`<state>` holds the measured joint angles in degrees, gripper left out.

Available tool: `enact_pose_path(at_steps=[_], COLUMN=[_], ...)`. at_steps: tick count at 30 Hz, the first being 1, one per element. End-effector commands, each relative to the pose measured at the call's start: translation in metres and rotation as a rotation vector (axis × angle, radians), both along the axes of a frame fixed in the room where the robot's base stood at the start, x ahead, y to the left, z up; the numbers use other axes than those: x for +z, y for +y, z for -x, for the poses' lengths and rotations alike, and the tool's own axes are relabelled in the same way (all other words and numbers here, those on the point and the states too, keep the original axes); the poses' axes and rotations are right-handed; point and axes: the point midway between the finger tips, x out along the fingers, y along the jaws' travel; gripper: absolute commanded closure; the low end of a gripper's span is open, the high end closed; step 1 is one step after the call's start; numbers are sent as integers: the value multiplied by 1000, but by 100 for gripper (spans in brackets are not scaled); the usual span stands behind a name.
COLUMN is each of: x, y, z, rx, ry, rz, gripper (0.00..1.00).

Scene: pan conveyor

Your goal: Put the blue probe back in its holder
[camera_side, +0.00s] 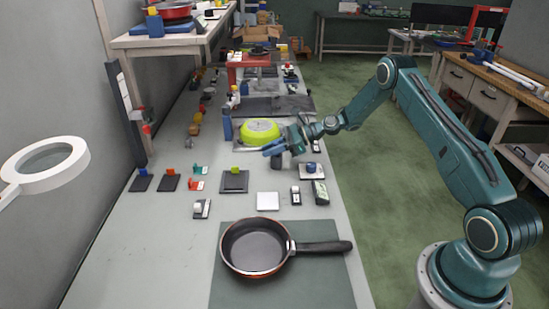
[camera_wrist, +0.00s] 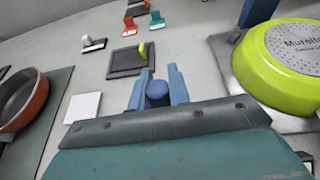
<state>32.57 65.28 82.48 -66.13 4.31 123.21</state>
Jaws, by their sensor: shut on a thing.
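The probe's lower part is hidden by my gripper in that view. In the side view a dark grey piece (camera_side: 276,161) shows just below the fingers; I cannot tell whether it is part of the probe. I cannot tell which thing is the holder. A blue round piece (camera_side: 312,168) sits on a small base to the right.
The upturned lime green pan (camera_side: 260,132) is close behind my gripper. A black pad with a green piece (camera_side: 235,182) and a white square (camera_side: 268,201) lie nearer. A red-rimmed pan (camera_side: 255,248) stands on a mat in front. Small bases line the left side.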

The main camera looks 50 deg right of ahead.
Motion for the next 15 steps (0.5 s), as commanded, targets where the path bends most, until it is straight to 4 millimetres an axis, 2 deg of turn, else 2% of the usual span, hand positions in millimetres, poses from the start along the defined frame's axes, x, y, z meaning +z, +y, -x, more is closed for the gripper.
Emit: enact_pose_path(at_steps=[3, 4, 7, 15], x=[-2, -2, -2, -2], y=[0, 0, 0, 0], z=[0, 0, 0, 0], rx=[0, 0, 0, 0], ry=[0, -1, -1, 0], rz=[0, 1, 1, 0], gripper=[100, 76, 56, 56])
